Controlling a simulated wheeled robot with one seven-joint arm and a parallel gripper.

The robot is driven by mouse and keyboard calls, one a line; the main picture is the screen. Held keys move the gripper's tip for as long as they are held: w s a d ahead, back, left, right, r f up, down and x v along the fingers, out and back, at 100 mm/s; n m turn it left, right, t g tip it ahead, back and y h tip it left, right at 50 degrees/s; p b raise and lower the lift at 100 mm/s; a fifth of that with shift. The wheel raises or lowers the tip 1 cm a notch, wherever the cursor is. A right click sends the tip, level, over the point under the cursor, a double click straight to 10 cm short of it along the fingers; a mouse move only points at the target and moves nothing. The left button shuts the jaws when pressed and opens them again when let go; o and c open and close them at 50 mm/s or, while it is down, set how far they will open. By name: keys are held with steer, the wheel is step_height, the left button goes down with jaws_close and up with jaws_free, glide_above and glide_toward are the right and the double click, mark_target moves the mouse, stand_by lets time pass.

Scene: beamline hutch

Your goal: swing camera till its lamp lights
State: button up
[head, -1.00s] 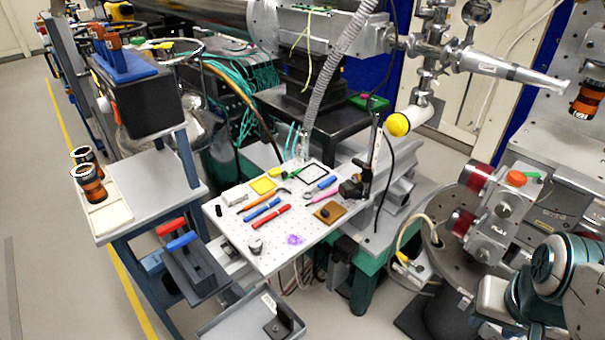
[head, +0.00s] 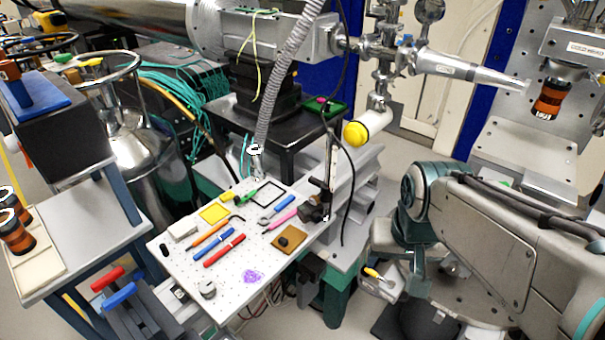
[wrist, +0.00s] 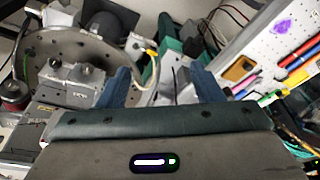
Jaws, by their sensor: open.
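A dark device on a short post (head: 313,212) stands at the right edge of the perforated board; it may be the camera, but I cannot tell. An orange-and-black lens unit (head: 549,98) hangs below a grey mount at the upper right and could also be a camera. No lit lamp can be made out on either. My gripper (wrist: 162,88) shows two blue fingers spread apart in the wrist view, with nothing between them held.
The perforated board (head: 185,262) holds several tools and a brown pad (head: 289,241). A yellow-capped cylinder (head: 357,133) hangs beyond it. A round metal plate (wrist: 38,52) with fittings lies at left in the wrist view. A grey cart (head: 105,225) stands at left.

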steer(key=w+a+r+m+g+p, duration=0.1)
steer(key=w+a+r+m, duration=0.15)
steer(key=w, duration=0.35)
steer(key=w+a+r+m+p, duration=0.1)
steer(key=w+a+r+m, duration=0.15)
steer(key=w, duration=0.35)
steer(key=m+g+p, duration=0.2)
steer(key=m+p, duration=0.1)
steer(key=m, duration=0.2)
glide_above(301, 210)
step_height(301, 210, down, 4)
step_height(301, 210, down, 13)
steer(key=shift+f+p, duration=0.1)
steer(key=shift+p, duration=0.65)
jaws_close()
